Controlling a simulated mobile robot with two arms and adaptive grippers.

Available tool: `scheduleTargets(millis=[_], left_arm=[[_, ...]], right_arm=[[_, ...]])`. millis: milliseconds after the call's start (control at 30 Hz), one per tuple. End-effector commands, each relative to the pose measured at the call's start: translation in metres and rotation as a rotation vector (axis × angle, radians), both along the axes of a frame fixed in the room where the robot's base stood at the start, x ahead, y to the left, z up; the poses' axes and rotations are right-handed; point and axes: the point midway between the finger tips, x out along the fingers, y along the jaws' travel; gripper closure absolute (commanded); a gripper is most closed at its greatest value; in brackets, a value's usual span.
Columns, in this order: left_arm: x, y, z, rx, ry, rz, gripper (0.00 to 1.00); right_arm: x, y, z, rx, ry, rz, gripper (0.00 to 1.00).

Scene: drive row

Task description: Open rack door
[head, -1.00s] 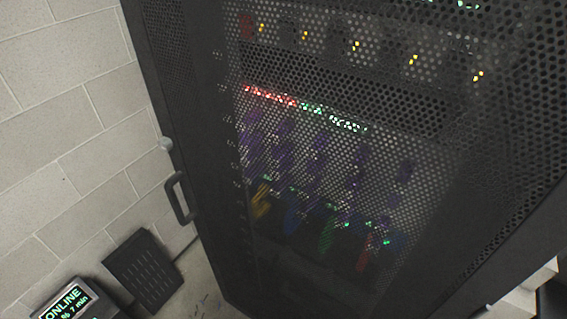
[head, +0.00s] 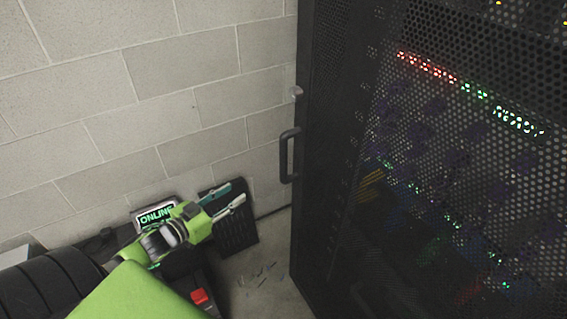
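The rack door (head: 340,120) is a tall black perforated panel on the right of the head view. It looks closed, with coloured lights showing through the mesh. Its black door handle (head: 287,155) sticks out at the door's left edge. My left gripper (head: 236,197) is green with two slim fingers pointing right and slightly up. The fingers are apart with nothing between them. It is left of and below the handle in the picture, not touching it. My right gripper is not in view.
A small round knob (head: 296,91) sits above the handle. A pale block wall (head: 150,100) stands on the left. A display reading ONLINE (head: 153,214) and a dark slotted panel (head: 238,238) stand low by the wall. Small scraps (head: 262,272) lie on the floor.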

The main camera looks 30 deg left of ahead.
Motion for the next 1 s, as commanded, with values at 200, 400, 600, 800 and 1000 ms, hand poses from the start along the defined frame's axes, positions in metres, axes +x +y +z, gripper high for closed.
scheduleTargets(millis=[200,400,600,800,1000], left_arm=[[0.014,-0.044,0.081,-0.054,-0.15,-0.162,0.66],[0.022,-0.052,0.094,-0.065,-0.169,-0.184,0.66],[0.044,-0.059,0.095,-0.062,-0.171,-0.182,0.66],[0.07,-0.068,0.095,-0.061,-0.171,-0.181,0.66],[0.096,-0.077,0.095,-0.062,-0.17,-0.18,0.66]], right_arm=[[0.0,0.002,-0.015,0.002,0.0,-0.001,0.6],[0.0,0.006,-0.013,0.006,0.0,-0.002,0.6],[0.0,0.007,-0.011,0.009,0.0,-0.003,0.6],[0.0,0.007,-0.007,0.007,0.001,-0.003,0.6],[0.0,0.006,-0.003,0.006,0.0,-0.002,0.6]])
